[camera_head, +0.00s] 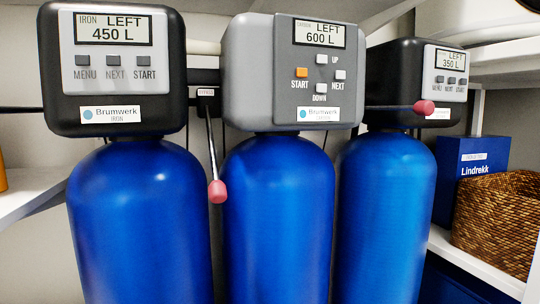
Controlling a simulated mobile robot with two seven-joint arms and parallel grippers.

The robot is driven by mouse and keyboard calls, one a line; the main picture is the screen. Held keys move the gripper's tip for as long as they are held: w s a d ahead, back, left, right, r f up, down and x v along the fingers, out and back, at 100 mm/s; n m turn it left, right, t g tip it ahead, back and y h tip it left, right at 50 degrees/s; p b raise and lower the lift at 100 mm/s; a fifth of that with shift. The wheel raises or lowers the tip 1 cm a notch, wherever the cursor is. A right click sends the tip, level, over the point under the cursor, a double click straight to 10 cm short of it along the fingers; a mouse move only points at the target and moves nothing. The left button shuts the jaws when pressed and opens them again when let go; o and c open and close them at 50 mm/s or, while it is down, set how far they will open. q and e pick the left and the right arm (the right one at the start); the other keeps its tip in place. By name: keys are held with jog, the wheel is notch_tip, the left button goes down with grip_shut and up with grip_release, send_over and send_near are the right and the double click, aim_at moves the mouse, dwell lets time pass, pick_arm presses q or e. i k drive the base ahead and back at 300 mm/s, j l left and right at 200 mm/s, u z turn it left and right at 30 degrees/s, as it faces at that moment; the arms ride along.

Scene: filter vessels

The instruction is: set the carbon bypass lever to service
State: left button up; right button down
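Three blue filter vessels stand in a row. The left one (140,215) has a black head reading IRON, LEFT 450 L. The middle one (277,215) has a grey head (262,70) reading LEFT 600 L; its small heading is too blurred to read surely. The right one (385,215) has a black head reading LEFT 350 L. A lever with a pink knob (217,191) hangs steeply down between the left and middle vessels. Another pink-knobbed lever (424,107) lies nearly level across the right head. I cannot tell which lever is the carbon bypass. Neither gripper is in view.
A small dark labelled plate (206,92) sits above the hanging lever. A dark rod (20,109) enters at the left edge. White shelves flank the vessels. A wicker basket (500,220) and a blue Lindrekk box (470,170) stand at the right.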

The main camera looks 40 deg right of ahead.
aim_at(218, 194)
jog(key=l+z, duration=0.15)
jog(key=z, duration=0.2)
jog(key=l+z, duration=0.15)
jog(key=z, duration=0.2)
